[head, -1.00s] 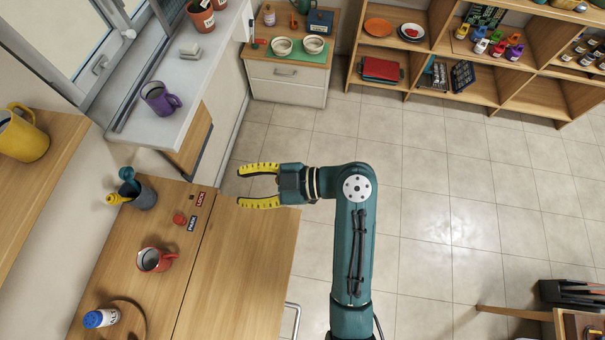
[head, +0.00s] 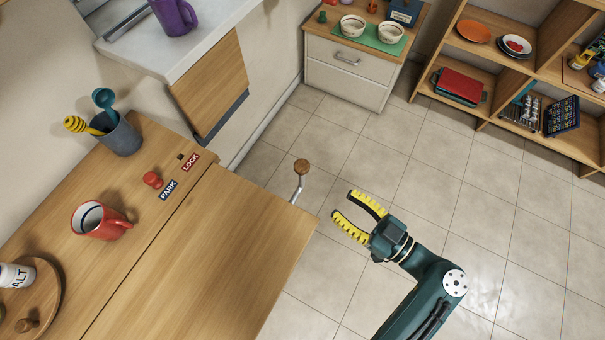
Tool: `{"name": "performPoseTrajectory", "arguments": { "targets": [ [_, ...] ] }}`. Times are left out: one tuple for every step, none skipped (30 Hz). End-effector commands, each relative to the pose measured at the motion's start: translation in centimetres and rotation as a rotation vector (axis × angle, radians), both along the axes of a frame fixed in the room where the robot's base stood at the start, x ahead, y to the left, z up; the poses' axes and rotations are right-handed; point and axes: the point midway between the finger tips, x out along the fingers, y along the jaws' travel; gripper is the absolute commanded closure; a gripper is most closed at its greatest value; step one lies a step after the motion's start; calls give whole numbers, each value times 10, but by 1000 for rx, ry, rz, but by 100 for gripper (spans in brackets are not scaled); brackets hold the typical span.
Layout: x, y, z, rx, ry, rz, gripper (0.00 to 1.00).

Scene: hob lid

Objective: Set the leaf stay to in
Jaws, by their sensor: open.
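A metal rod with a round wooden knob (head: 302,166) sticks out past the far right edge of the wooden table leaf (head: 215,255); it looks like the leaf stay. The leaf lies flat, and the rest of the rod is hidden under it. My gripper (head: 343,204) is open and empty, with two yellow-and-black fingers. It is to the right of and a little below the knob in the picture, apart from it, its fingers pointing up and left. A red knob (head: 152,180) sits on the tabletop beside the PARK label (head: 169,190) and LOCK label (head: 191,162).
A red mug (head: 100,222), a grey utensil pot (head: 120,136) and a round board (head: 35,295) with a salt shaker (head: 16,275) stand on the table. A drawer cabinet (head: 350,75) and open shelves (head: 480,75) stand behind. The tiled floor around my gripper is clear.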

Motion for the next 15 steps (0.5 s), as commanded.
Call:
{"name": "performPoseTrajectory", "arguments": {
  "targets": [
    [8,12,-4,1,1,7,57],
    [12,18,-4,1,1,6,57],
    [19,25,-4,0,1,7,57],
    [24,31,-4,0,1,7,57],
    [29,37,-4,1,1,6,57],
    [35,44,-4,0,0,7,57],
    [40,50,-4,-1,1,8,57],
    [44,55,-4,-1,1,6,57],
    [50,62,-4,-1,1,6,57],
    [55,68,-4,0,0,7,57],
    [59,72,-3,1,1,6,57],
    [64,78,-3,-1,1,6,57],
    [67,82,-3,-1,1,5,57],
    [71,85,-3,-1,1,5,57],
    [74,89,-3,0,1,4,57]
  ]
}}
